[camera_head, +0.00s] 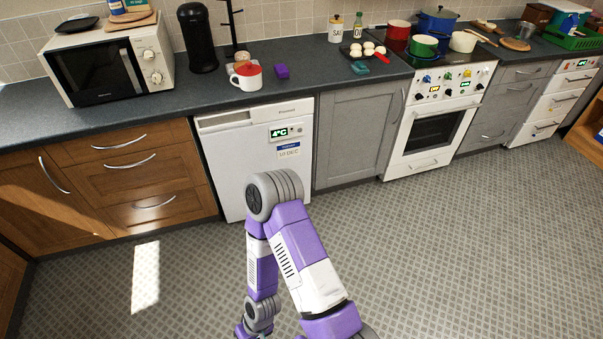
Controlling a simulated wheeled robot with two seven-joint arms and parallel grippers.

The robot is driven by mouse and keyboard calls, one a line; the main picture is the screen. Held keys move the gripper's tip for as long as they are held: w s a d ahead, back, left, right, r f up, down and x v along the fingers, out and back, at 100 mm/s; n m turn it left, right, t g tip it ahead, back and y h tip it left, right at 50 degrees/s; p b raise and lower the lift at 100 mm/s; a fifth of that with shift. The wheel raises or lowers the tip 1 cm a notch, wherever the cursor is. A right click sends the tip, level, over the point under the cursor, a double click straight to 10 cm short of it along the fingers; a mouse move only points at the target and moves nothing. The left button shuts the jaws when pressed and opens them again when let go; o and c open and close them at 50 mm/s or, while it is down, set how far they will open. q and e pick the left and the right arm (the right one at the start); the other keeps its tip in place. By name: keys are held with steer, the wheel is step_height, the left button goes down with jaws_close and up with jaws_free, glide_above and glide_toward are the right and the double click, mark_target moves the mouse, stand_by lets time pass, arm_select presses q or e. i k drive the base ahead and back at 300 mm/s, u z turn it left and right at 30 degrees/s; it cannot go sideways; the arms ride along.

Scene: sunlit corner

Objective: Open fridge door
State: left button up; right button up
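The fridge (235,160) is the white under-counter unit left of the picture's middle, with a green "4°C" display at its upper right. Its front door looks shut, flush with the cabinets on both sides. A purple and white arm of mine, which looks like the right one, rises from the bottom, bends in front of the fridge's lower right part and folds back down. Its gripper (246,333) is at the bottom edge, mostly cut off, far below the fridge door; its fingers cannot be made out. My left gripper is out of view.
Brown drawers (150,175) stand left of the fridge, a grey cabinet (352,135) and a white oven (432,130) right of it. The counter above holds a microwave (105,65), a red and white mug (246,76) and pots. The patterned floor (450,240) is clear.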

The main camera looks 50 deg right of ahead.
mark_target(239, 142)
steer(key=z, duration=0.55)
steer(key=i, duration=1.55)
steer(key=u, duration=0.3)
